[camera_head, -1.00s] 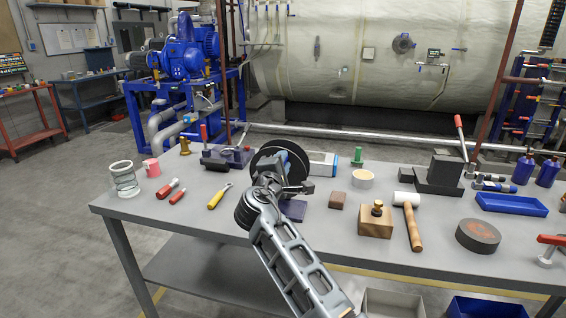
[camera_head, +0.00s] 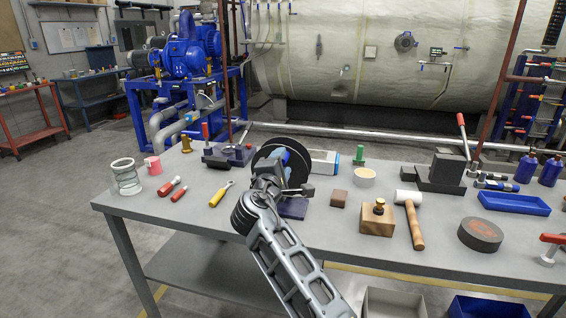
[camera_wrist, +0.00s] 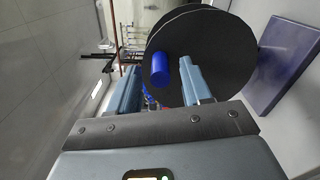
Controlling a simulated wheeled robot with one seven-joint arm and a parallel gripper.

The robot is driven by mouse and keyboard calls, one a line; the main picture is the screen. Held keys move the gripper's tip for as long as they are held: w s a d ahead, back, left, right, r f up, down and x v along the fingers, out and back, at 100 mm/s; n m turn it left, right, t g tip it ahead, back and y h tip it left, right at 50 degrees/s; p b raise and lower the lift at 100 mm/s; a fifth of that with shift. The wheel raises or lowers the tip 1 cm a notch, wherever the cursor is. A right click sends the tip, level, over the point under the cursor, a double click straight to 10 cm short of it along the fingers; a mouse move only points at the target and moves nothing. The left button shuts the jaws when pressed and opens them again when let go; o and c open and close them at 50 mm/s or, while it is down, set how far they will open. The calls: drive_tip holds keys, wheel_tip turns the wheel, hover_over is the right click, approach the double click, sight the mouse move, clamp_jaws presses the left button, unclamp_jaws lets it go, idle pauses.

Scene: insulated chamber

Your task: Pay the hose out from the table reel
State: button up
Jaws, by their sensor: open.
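The table reel has black round flanges (camera_head: 299,165) on a dark purple base (camera_head: 293,209), standing on the grey table. In the wrist view its black disc (camera_wrist: 222,50) fills the upper middle, with the purple base (camera_wrist: 290,62) at the right. A blue cylindrical handle (camera_wrist: 159,70) sticks out from the disc towards me. My gripper (camera_wrist: 160,78) is open, with one finger on each side of the handle and gaps visible. In the head view my arm and wrist cover the reel's near left part. I cannot make out the hose.
A yellow-handled tool (camera_head: 219,196) and red-handled screwdrivers (camera_head: 178,191) lie left of the reel. A dark vise-like tool (camera_head: 228,157) lies behind.

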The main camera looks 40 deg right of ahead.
drive_tip(key=v, duration=0.5)
drive_tip(key=shift+s+a+b, duration=0.2)
drive_tip(key=shift+a+b, duration=0.05)
drive_tip(key=shift+b, duration=0.15)
drive_tip(key=shift+f, duration=0.1)
drive_tip(key=s+a+f+t+y, duration=0.1)
drive_tip(key=s+a+f+y, duration=0.2)
drive_tip(key=s+f, duration=0.4)
drive_tip(key=s+a+f+t+y, duration=0.1)
drive_tip(key=s+a+f+y, duration=0.25)
drive_tip(key=f, duration=0.55)
drive_tip(key=s+a+f+m+y, duration=0.1)
drive_tip(key=s+a+f+y, duration=0.15)
drive_tip(key=s, duration=0.45)
drive_tip(key=s+a+f+y, duration=0.1)
drive_tip(key=s+a+f, duration=0.15)
drive_tip(key=s, duration=0.35)
drive_tip(key=s+a+r+m+t+y, duration=0.1)
drive_tip(key=s+a+m+y, duration=0.1)
drive_tip(key=s, duration=0.6)
drive_tip(key=s+a+r+m+y, duration=0.2)
drive_tip(key=s, duration=0.6)
drive_tip(key=s+r+m, duration=0.5)
drive_tip(key=s+r, duration=0.4)
drive_tip(key=s, duration=0.1)
drive_tip(key=shift+s+d+r+t, duration=0.3)
drive_tip(key=shift+s+r+t, duration=0.05)
drive_tip(key=shift+r+t, duration=0.05)
drive_tip(key=shift+c, duration=0.5)
